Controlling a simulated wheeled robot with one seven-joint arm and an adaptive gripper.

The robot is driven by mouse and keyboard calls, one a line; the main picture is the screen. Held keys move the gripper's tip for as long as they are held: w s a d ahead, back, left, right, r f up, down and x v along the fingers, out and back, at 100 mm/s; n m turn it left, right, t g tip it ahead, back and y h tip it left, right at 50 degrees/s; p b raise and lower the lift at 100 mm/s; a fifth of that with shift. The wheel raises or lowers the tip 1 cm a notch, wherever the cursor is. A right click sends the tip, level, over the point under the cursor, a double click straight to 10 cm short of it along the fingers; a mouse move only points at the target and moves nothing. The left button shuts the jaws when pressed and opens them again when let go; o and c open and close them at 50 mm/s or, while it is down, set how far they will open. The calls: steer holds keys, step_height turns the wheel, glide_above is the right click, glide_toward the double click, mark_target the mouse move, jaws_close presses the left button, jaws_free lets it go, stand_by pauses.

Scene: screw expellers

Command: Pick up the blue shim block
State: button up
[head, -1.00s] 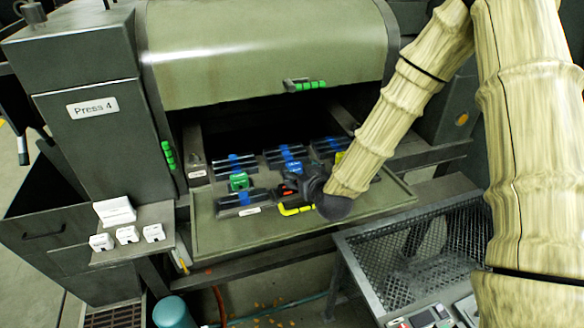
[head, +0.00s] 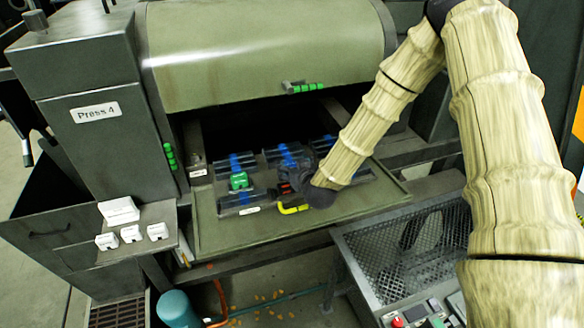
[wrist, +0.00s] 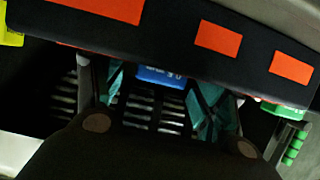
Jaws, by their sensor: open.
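The blue shim block (wrist: 158,76) has white lettering and shows in the wrist view between the two teal fingertips of my gripper (wrist: 160,92). Its upper part is cut off by a dark bar (wrist: 165,30) with orange patches. My gripper is open, with a finger on either side of the block in the picture. I cannot tell whether the fingers touch it. In the head view my gripper (head: 292,187) is low over the press's front tray (head: 222,231) and hides much of the area around the block.
A green block (head: 239,181) stands on the tray left of my gripper; it also shows at the right in the wrist view (wrist: 285,107). Black slotted rests with blue strips line the tray. White blocks (head: 131,234) sit on a side shelf. The press hood (head: 265,50) overhangs behind.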

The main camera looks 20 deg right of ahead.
steer(key=shift+c, duration=0.4)
steer(key=c, duration=1)
steer(key=shift+r, duration=0.1)
steer(key=shift+r+b, duration=1.25)
steer(key=shift+r, duration=0.2)
steer(key=s+a+b, duration=0.1)
steer(key=s+b, duration=0.1)
steer(key=s, duration=0.2)
steer(key=s+a+r+b, duration=0.1)
steer(key=s+b, duration=0.1)
steer(key=s, duration=0.2)
steer(key=s+a+b, duration=0.2)
steer(key=s, duration=0.2)
steer(key=shift+s+r, duration=0.2)
steer(key=shift+s, duration=0.2)
steer(key=shift+s+r+p, duration=0.2)
steer(key=shift+r+p, duration=0.15)
steer(key=shift+p, duration=0.15)
steer(key=shift+s+a+p, duration=0.25)
steer(key=shift+s+p, duration=0.25)
steer(key=shift+p, duration=0.35)
steer(key=shift+s+a+p, duration=0.2)
steer(key=shift+s+p, duration=0.3)
steer(key=shift+p, duration=0.35)
